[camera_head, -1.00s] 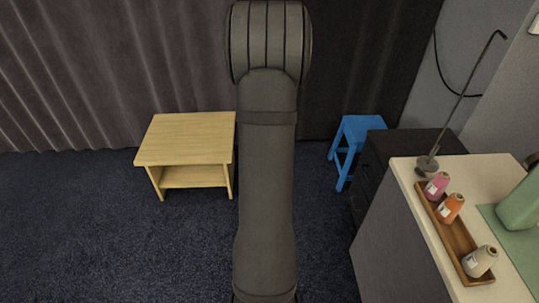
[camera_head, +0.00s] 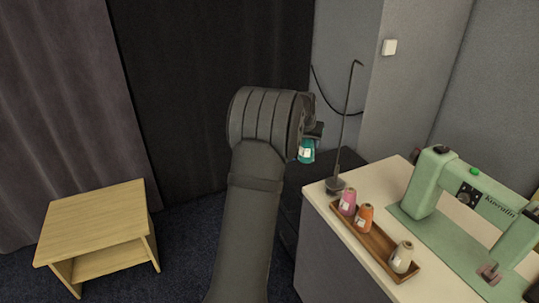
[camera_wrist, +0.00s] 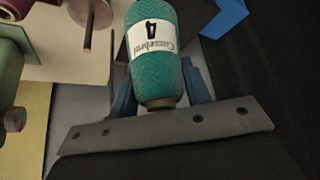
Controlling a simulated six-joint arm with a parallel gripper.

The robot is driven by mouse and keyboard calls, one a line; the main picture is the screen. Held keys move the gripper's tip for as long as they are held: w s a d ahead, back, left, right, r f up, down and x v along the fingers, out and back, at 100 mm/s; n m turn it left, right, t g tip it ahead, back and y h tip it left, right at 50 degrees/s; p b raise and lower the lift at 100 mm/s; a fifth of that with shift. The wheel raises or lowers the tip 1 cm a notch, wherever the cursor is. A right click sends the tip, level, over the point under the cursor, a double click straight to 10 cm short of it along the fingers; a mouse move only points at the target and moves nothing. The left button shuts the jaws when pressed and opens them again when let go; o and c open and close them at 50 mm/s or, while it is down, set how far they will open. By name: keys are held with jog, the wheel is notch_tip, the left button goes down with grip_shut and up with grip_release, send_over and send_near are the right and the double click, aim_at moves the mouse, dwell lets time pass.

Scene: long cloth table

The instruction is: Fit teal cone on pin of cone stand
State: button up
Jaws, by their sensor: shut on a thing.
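The teal cone (camera_head: 306,151) with a white label is held at the end of my arm, left of the table's far corner in the head view. In the wrist view the teal cone (camera_wrist: 158,75) sits between the blue fingers of my gripper (camera_wrist: 160,92), which is shut on it. The cone stand (camera_head: 336,185) has a dark round base and a tall hooked rod, at the table's far left corner. Its grey disc and upright pin (camera_wrist: 88,20) show at the top left of the wrist view. The cone is apart from the stand.
A wooden tray (camera_head: 385,254) beside the stand holds a pink cone (camera_head: 347,202), an orange cone (camera_head: 365,218) and a beige cone (camera_head: 401,257). A green sewing machine (camera_head: 425,185) stands on the right. A wooden side table (camera_head: 95,220) is at left.

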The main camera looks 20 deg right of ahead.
jog(key=s+d+r+m+g, duration=0.15)
jog(key=s+d+r, duration=0.25)
jog(key=s+d, duration=0.45)
jog(key=shift+m+t+h, duration=0.25)
jog(key=shift+m+h, duration=0.05)
jog(key=shift+m, duration=0.05)
jog(key=shift+w+a+x, duration=0.1)
jog(key=shift+x, duration=1.1)
jog(key=shift+w+a+x, duration=0.1)
jog(key=shift+w+x, duration=0.05)
jog(key=shift+x, duration=1.1)
jog(key=shift+f, duration=0.55)
jog(key=shift+f, duration=0.25)
jog(key=shift+f, duration=0.2)
jog(key=shift+f, duration=1.3)
jog(key=shift+f, duration=0.3)
jog(key=shift+f, duration=1.15)
jog(key=shift+f, duration=0.3)
